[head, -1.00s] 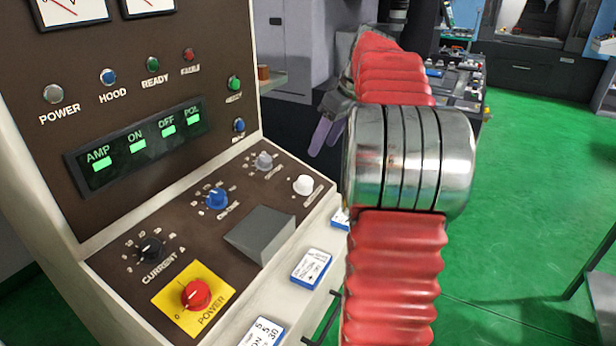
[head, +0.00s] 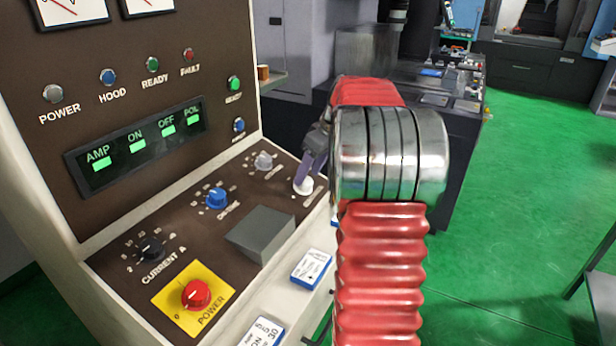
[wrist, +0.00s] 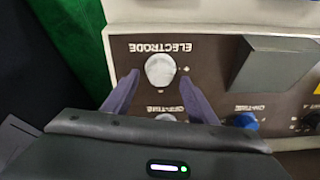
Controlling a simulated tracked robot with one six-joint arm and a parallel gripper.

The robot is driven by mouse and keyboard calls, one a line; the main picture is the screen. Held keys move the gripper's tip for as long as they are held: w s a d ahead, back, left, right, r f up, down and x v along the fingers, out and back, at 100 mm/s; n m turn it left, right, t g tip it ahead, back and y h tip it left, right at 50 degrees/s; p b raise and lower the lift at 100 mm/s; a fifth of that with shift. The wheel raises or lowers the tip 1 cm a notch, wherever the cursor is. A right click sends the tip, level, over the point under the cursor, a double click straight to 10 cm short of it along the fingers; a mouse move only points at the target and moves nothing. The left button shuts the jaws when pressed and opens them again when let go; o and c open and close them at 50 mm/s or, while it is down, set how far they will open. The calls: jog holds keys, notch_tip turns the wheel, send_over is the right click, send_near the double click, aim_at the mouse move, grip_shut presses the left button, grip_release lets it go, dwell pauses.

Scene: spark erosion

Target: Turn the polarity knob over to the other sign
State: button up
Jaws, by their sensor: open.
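The polarity knob (wrist: 160,70) is white and round, over the word ELECTRODE, which reads upside down in the wrist view. In the head view the knob (head: 303,187) sits at the right end of the sloping panel, partly covered by my fingers. My gripper (wrist: 159,77) is open, its two purple fingers pointing at the knob, one tip on either side of it. A gap shows between each finger and the knob. In the head view my gripper (head: 308,176) is over the knob. Small sign marks show beside the knob, but its pointer is not clear.
The grey off-time knob (head: 263,161) and blue on-time knob (head: 216,199) are close by. A grey wedge-shaped block (head: 262,235) rises from the panel. The red power switch (head: 196,294) is at the front. A green display (head: 137,143) is on the upright panel.

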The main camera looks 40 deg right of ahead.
jog(key=shift+x, duration=1.25)
jog(key=shift+c, duration=0.3)
